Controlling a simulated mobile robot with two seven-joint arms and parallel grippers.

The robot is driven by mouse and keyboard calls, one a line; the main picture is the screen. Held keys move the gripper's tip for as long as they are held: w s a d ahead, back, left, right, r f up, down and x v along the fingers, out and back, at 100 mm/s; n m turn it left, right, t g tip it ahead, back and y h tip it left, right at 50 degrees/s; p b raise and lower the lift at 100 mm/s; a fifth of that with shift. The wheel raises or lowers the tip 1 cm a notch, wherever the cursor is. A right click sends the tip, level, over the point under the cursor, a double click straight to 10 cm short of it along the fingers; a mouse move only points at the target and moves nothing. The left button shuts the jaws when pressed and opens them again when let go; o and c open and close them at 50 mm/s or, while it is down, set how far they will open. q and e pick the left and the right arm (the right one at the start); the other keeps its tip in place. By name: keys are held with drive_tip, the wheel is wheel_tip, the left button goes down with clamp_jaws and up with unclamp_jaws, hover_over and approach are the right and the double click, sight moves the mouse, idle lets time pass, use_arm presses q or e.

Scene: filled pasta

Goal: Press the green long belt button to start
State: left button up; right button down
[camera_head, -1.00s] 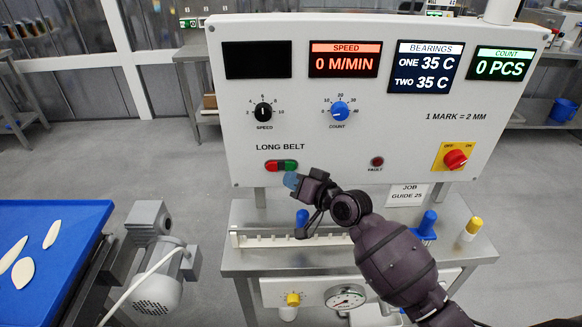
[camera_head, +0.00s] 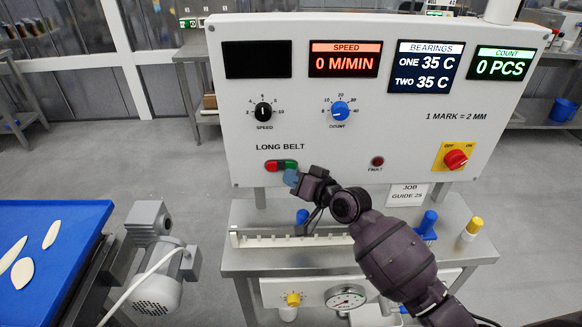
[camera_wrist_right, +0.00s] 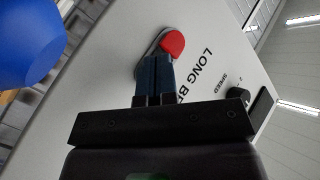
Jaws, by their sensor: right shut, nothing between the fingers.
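The green long belt button (camera_head: 289,165) sits on the white control panel (camera_head: 300,215), under the "LONG BELT" label and right of the red button (camera_head: 273,166). My right gripper (camera_head: 290,178) is shut and empty, its blue fingertips at the lower edge of the green button in the head view. In the right wrist view the closed fingers (camera_wrist_right: 155,75) cover the green button, and the red button (camera_wrist_right: 173,42) shows just past their tips. I cannot tell whether the tips touch the button. The speed display (camera_head: 345,60) reads 0 M/MIN. My left gripper is not in view.
The panel also carries a speed knob (camera_head: 263,111), a blue count knob (camera_head: 340,112) and a yellow-red switch (camera_head: 456,159). A steel stand (camera_head: 300,263) is below the panel. A blue belt (camera_head: 60,250) with pasta pieces lies at left, beside a grey motor (camera_head: 155,270).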

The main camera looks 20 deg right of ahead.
drive_tip(key=shift+w+d, duration=0.1)
drive_tip(key=shift+w, duration=0.3)
idle(0.4)
idle(0.4)
drive_tip(key=shift+s+r+p, duration=0.15)
drive_tip(key=shift+s+p, duration=0.2)
drive_tip(key=shift+s, duration=0.25)
drive_tip(key=shift+s+a, duration=0.2)
